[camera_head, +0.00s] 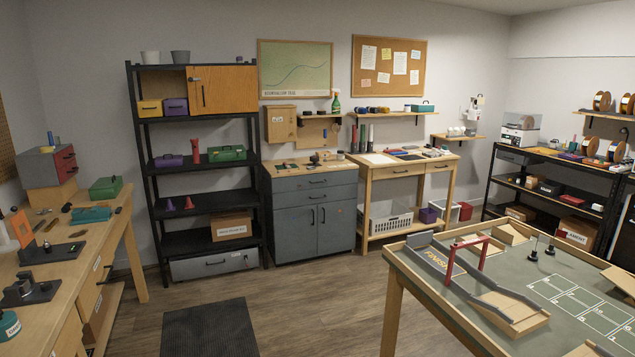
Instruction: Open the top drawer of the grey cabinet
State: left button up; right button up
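The grey cabinet (285,233) stands on the floor against the back wall, between the black shelf rack and a wooden workbench. It has a wooden top. Its top drawer (295,185) is a wide grey front with a dark bar handle (317,182), and it looks closed, flush with the front. Below it is a second drawer front (292,200), also closed. Two closed doors with upright dark handles are under that. Neither of my grippers can be made out in the head view.
Small items lie on the cabinet top. A black shelf rack (148,207) stands left of it, a wooden workbench (408,172) right. A dark mat (208,330) lies on the floor. A green-topped table (470,322) fills the right foreground. Floor before the cabinet (310,290) is clear.

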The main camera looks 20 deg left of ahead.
aim_at(336, 177)
jog(key=i+j+u, duration=0.2)
jog(key=i, duration=0.15)
jog(key=i+u, duration=0.2)
jog(key=i, duration=0.2)
jog(key=i+u, duration=0.3)
jog(key=i, duration=1.45)
jog(key=i+j, duration=0.1)
jog(key=i, duration=1.6)
